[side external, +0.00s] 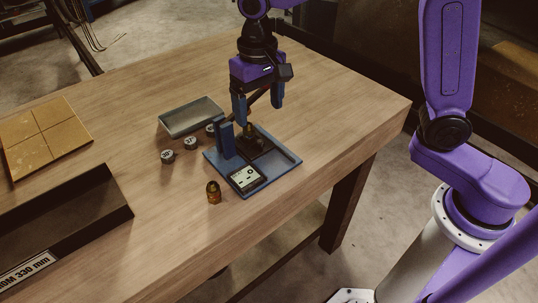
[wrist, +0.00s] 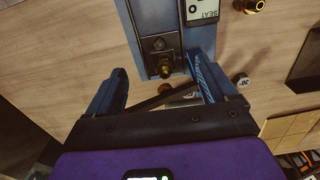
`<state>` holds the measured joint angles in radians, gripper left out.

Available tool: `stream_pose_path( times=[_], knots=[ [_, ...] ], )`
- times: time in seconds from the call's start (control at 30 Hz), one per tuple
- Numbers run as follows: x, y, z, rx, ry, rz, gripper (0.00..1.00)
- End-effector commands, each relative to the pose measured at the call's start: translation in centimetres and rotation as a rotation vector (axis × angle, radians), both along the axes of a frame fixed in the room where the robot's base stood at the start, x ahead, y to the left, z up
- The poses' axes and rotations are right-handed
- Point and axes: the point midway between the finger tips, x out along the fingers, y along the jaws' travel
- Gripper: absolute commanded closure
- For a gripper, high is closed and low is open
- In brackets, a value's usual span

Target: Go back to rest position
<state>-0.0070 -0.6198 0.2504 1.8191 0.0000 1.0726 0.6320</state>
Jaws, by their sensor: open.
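My gripper (side external: 259,108) is above the blue crimper fixture (side external: 284,172) on the wooden table, with its fingers pointing down and apart. In the wrist view my gripper (wrist: 160,75) shows nothing clasped between its fingers. A dark slanted bar (wrist: 152,103) crosses the gap in that view; I cannot tell what it belongs to. The fixture carries a blue upright, a dark block with a brass-coloured fitting (wrist: 164,67) standing in it, and a white panel (side external: 245,177) marked SEAT in the wrist view.
A loose brass fitting (side external: 214,193) stands in front of the fixture. Small labelled round pieces (side external: 167,157) sit left of it, near a grey tray (side external: 190,117). A dark long bin (side external: 100,208) and a tan square board (side external: 43,135) lie further left. The table's right end is clear.

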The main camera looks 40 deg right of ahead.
Motion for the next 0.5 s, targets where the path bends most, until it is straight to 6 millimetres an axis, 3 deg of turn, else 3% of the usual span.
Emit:
stream_pose_path(
  times=[0.27, 0.5],
  knots=[
    [-0.9, -0.4, 0.1, 0.001, -0.002, 0.041, 0.15],
    [-5.6, -2.6, 0.4, 0.005, -0.007, 0.256, 0.15]
  ],
)
